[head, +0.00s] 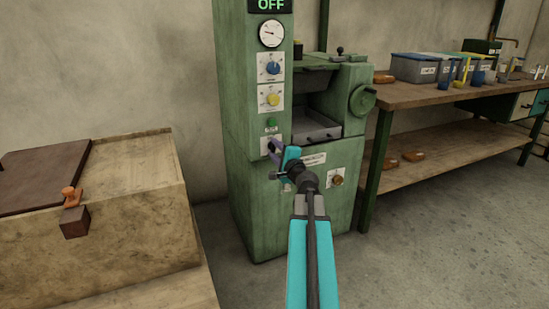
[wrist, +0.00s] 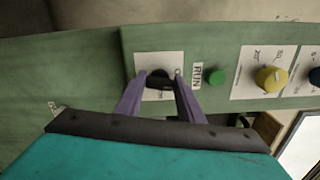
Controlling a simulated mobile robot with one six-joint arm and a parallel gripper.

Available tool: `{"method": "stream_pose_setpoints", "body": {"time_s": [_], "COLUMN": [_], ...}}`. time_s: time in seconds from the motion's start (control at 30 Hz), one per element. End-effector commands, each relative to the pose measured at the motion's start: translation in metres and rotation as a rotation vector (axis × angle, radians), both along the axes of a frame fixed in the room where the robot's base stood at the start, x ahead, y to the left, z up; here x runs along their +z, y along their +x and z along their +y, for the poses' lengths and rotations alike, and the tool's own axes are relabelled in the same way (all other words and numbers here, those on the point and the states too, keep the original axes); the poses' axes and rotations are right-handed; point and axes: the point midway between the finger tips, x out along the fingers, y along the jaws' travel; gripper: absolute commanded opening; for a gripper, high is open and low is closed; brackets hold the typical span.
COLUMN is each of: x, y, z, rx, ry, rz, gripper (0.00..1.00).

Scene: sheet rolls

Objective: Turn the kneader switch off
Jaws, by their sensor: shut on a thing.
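The kneader is a tall green machine (head: 252,205) in the middle of the head view, with a dark display (head: 270,5) on top reading OFF. Its switch, a dark rotary knob (wrist: 159,79) on a white plate, shows in the wrist view low on the panel. My gripper (wrist: 160,90) has its two purple fingers shut on this knob, one on each side. In the head view my gripper (head: 273,150) reaches the lower front panel, and my arm and fingers largely hide the switch there. The knob's exact angle is hard to tell.
A green button (wrist: 216,77) beside a RUN label and a yellow knob (wrist: 270,79) sit close to the switch. A wooden chest (head: 135,225) stands at left. A workbench (head: 440,95) with bins stands at right. Floor between is clear.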

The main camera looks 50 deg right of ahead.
Motion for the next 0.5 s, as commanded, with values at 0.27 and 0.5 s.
{"method": "stream_pose_setpoints", "body": {"time_s": [0.27, 0.5], "x": [-0.0029, -0.0011], "y": [0.0009, 0.0009], "z": [0.001, 0.0011], "rx": [0.003, 0.004], "ry": [-0.122, -0.165], "rz": [0.049, 0.066], "gripper": [0.12, 0.12]}}
